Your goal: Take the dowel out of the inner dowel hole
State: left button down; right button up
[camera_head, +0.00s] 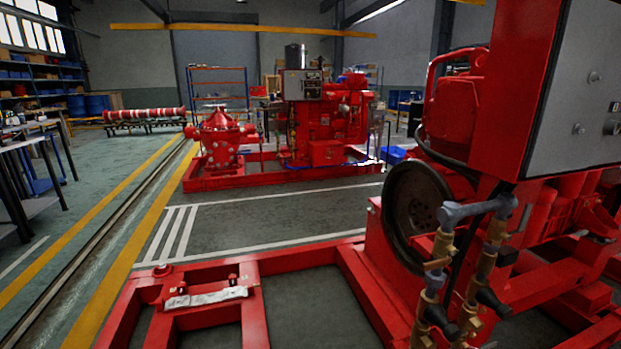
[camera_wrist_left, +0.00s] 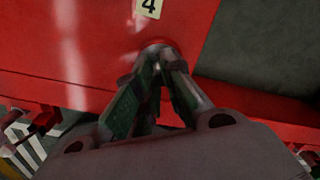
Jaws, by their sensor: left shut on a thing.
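My left gripper (camera_wrist_left: 160,56) shows in the left wrist view. Its two fingers come together at their tips, shut on the dowel, over a red painted steel surface (camera_wrist_left: 80,62). The dowel is almost wholly hidden between the fingertips. I cannot make out the inner dowel hole or tell whether the dowel is still in it. Neither gripper shows in the head view.
In the head view, a red base frame (camera_head: 255,310) carries a white cloth-like piece (camera_head: 205,298). A grey panel (camera_head: 570,100) and brass-fitted valves (camera_head: 430,300) crowd the right. Another red pumpset (camera_head: 325,125) stands behind. Open floor (camera_head: 270,215) lies between.

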pick_arm(q)
jog(key=shift+r+p, duration=1.6)
jog(key=shift+p, duration=0.05)
dwell(1.8)
jog(key=shift+r+p, duration=2.4)
jog(key=shift+p, duration=0.1)
